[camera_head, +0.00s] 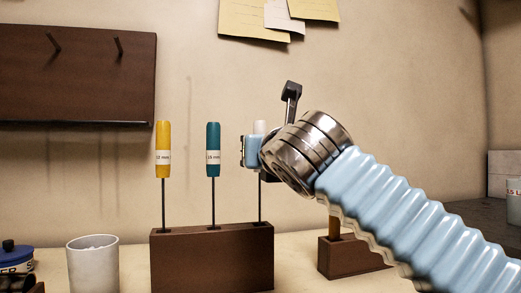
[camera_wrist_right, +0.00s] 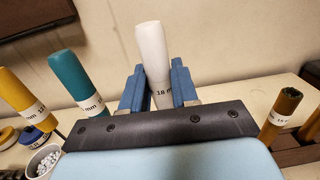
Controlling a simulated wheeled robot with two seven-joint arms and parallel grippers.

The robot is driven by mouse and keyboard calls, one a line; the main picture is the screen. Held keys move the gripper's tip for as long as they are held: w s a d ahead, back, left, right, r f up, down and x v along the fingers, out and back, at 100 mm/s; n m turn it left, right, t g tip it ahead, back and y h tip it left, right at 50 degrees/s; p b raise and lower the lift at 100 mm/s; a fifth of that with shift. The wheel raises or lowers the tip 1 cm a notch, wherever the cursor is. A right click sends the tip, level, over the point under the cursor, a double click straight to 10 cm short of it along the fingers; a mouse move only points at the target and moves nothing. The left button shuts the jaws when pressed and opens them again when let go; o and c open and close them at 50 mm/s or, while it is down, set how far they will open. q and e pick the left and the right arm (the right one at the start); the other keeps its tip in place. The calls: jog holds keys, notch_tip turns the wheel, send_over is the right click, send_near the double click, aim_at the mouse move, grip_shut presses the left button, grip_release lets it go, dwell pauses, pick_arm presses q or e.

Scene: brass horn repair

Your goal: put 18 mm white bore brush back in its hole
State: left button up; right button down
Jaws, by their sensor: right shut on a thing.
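The white bore brush (camera_head: 260,127) stands upright with its handle in my right gripper (camera_head: 252,151). In the right wrist view the same white handle (camera_wrist_right: 152,58), labelled 18 mm, is between the blue fingers of the right gripper (camera_wrist_right: 158,90). Its thin dark shaft runs down to the right end of the brown wooden block (camera_head: 212,258). The shaft's lower end meets the block's top there; how deep it sits is hidden. A yellow brush (camera_head: 163,140) and a teal brush (camera_head: 213,138) stand upright in the same block. My left gripper is not in view.
A smaller wooden block (camera_head: 350,258) stands to the right, partly behind my arm. An ochre-handled brush (camera_wrist_right: 283,110) is at the right in the wrist view. A white cup (camera_head: 93,268) and blue-lidded jar (camera_head: 15,258) stand left. A dark peg board (camera_head: 75,80) hangs behind.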

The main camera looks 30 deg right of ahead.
jog(key=shift+f, duration=0.25)
jog(key=c, duration=0.8)
grip_release()
jog(key=v, duration=1.3)
jog(key=shift+s, duration=0.4)
